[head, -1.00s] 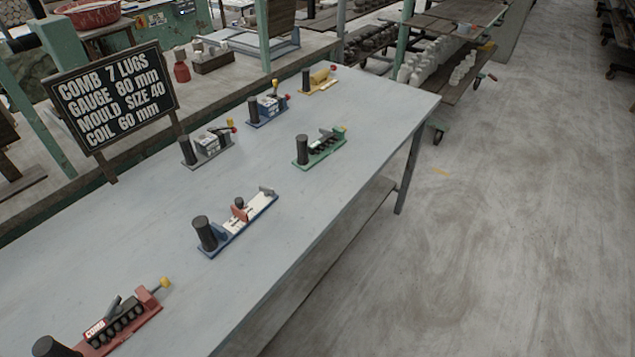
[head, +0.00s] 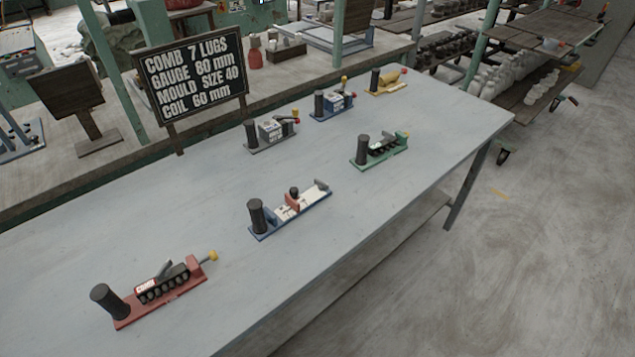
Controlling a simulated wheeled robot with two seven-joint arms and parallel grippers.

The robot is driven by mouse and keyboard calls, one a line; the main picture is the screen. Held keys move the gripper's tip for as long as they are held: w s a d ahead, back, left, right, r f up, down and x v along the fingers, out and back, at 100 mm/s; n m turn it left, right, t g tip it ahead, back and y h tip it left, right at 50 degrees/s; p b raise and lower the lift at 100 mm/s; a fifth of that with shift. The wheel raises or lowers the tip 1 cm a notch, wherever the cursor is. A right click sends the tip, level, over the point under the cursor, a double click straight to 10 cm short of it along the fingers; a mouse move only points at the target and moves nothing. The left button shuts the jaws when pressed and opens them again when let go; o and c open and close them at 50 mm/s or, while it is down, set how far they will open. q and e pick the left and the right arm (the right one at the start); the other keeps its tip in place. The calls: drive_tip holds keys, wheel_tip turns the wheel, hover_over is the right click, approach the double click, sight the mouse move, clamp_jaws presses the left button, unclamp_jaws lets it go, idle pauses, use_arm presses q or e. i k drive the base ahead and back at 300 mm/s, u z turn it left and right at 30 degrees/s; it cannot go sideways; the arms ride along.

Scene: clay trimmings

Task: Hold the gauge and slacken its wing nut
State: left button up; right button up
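The likely gauge (head: 315,200) lies on the grey-blue table (head: 400,240), near the middle of the head view. It has a blue base, a white scale strip, a red slider (head: 292,204) and a black upright handle (head: 256,215) at its left end. A small dark knob (head: 294,191) sits on top of the slider. It may be the wing nut, but it is too small to tell. Nothing touches the gauge. Neither of my grippers shows in the view.
A red comb tool (head: 160,295) lies at the front left. A green tool (head: 380,152), a grey one (head: 270,135), a blue one (head: 333,104) and a yellow one (head: 386,82) lie further back. A black sign (head: 190,75) stands behind. Open floor (head: 530,270) lies right.

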sight(321, 185)
drive_tip(key=z, duration=1.9)
drive_tip(key=i, duration=1.25)
drive_tip(key=u, duration=2.65)
